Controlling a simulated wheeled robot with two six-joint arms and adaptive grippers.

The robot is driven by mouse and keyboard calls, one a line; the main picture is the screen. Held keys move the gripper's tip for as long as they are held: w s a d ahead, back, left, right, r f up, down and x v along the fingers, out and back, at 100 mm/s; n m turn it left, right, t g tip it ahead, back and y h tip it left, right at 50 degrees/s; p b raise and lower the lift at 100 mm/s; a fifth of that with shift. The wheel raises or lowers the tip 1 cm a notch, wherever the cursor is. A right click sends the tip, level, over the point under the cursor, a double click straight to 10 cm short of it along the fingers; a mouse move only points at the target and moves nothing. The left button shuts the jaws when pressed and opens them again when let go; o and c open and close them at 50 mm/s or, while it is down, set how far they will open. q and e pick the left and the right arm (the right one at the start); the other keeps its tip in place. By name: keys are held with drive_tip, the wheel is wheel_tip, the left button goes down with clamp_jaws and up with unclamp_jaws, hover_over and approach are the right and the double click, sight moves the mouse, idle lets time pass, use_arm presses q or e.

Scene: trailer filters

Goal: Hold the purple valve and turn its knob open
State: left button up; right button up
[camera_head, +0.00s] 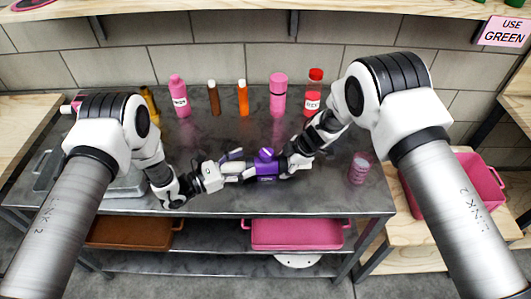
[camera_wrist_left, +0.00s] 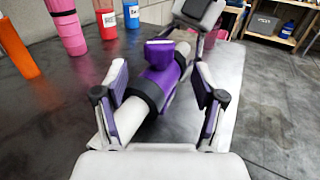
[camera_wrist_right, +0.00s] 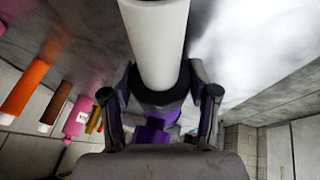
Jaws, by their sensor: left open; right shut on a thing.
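The purple valve (camera_head: 267,172) has a purple body, white pipe ends and dark collars. It lies level over the grey metal table, between my two grippers; I cannot tell if it touches the tabletop. Its purple knob (camera_head: 266,154) is on top and also shows in the left wrist view (camera_wrist_left: 160,50). My right gripper (camera_head: 289,165) is shut on the valve at its right end; its fingers (camera_wrist_right: 165,88) flank the valve in the right wrist view. My left gripper (camera_head: 234,166) is open at the left end, its fingers (camera_wrist_left: 161,75) apart on either side of the valve, below the knob.
Behind stand a pink bottle (camera_head: 179,98), brown bottle (camera_head: 214,100), orange bottle (camera_head: 243,99), pink flask (camera_head: 278,95) and red bottle (camera_head: 313,95). A pink can (camera_head: 360,168) stands right of my right gripper. A metal tray (camera_head: 126,186) is at left.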

sight(266, 152)
use_arm(q)
drive_tip(key=x, duration=0.7)
drive_tip(key=shift+w+d, duration=0.15)
drive_tip(key=shift+d, duration=0.15)
drive_tip(key=shift+c, duration=0.4)
drive_tip(key=c, duration=1.1)
